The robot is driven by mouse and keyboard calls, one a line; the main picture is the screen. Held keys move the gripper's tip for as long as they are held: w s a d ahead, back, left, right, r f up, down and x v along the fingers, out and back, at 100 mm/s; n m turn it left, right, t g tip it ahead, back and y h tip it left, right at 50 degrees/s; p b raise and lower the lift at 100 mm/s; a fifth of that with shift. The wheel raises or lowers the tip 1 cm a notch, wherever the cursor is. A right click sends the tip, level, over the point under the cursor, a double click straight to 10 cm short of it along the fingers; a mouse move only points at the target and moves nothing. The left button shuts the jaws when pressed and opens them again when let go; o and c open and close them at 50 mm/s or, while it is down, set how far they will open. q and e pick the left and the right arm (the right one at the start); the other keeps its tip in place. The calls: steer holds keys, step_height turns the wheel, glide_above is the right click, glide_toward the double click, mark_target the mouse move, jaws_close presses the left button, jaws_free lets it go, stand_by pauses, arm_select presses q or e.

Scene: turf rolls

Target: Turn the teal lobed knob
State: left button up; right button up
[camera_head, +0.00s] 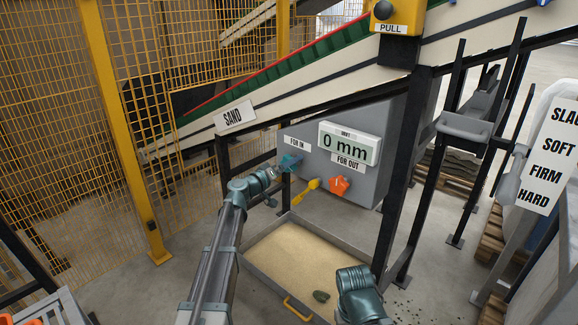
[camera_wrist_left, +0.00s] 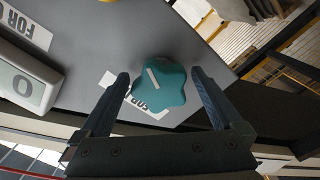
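The teal lobed knob (camera_wrist_left: 160,84) has a white pointer line and sits on a grey panel, partly over a white label. It shows in the head view (camera_head: 291,161) below the "FOR IN" label, partly hidden by my left gripper (camera_head: 279,168). In the left wrist view my left gripper (camera_wrist_left: 160,76) is open, its two fingers on either side of the knob with a narrow gap at each side. My right arm shows at the bottom of the head view; its fingers are not seen.
The grey panel (camera_head: 368,185) also bears a display (camera_head: 348,144) reading "0 mm", a "FOR OUT" label, an orange knob (camera_head: 339,186) and a yellow lever (camera_head: 306,190). A sand tray (camera_head: 262,283) lies below. Black frame posts stand at right, a yellow mesh fence at left.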

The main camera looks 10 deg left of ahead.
arm_select(q)
steer(key=v, duration=1.3)
steer(key=shift+s+a, duration=0.2)
steer(key=shift+s, duration=0.1)
